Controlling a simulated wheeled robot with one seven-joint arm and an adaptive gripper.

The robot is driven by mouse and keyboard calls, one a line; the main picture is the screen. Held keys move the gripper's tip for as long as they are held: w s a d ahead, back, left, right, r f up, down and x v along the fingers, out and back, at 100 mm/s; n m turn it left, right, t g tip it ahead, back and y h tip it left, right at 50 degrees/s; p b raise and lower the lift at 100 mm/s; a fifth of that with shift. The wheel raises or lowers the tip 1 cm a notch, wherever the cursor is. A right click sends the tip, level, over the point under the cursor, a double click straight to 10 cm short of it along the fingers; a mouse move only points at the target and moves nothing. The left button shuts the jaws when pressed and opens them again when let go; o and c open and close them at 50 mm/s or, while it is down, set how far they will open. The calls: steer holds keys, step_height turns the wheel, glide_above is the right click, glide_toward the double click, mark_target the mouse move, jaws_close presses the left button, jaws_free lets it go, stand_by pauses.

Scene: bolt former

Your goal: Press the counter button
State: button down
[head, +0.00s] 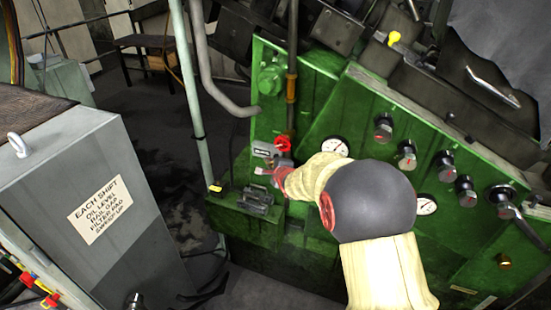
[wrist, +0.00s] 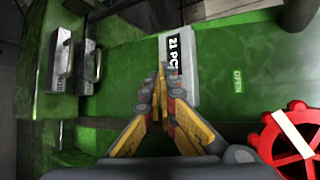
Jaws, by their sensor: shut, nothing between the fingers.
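The counter is a small grey box with a black-and-white label, partly readable as "21 PC", in the wrist view (wrist: 180,48). It sits on the green panel, and a small grey box that looks like it shows in the head view (head: 264,149). My gripper (wrist: 161,70) is shut and empty, its fingertips overlapping the counter's left edge in the wrist view. I cannot tell whether they touch it. In the head view my gripper (head: 267,171) is small, just below the counter, partly hidden by my arm. No button can be made out; the fingers may cover it.
A red handwheel (wrist: 290,142) is close by at the lower right of the wrist view. Metal handles (wrist: 62,60) stand on the left. Gauges (head: 335,147) and knobs (head: 406,155) line the green panel to the right. A grey cabinet (head: 60,190) stands at the left.

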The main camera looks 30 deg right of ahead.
steer(key=shift+w+d, duration=0.1)
steer(key=shift+w+d+p, duration=0.2)
steer(key=shift+d+p, duration=0.05)
steer(key=shift+p, duration=0.3)
steer(key=shift+w+d+p, duration=0.25)
steer(key=shift+d+p, duration=0.1)
steer(key=shift+p, duration=0.05)
stand_by(0.9)
steer(key=shift+a, duration=0.1)
steer(key=shift+s+a, duration=0.55)
steer(key=shift+a, duration=0.05)
steer(key=shift+s+a+b, duration=0.15)
steer(key=shift+s+a, duration=0.65)
steer(key=shift+a, duration=0.2)
steer(key=shift+s+a+b, duration=0.15)
steer(key=shift+s+a, duration=0.6)
steer(key=shift+a, duration=0.25)
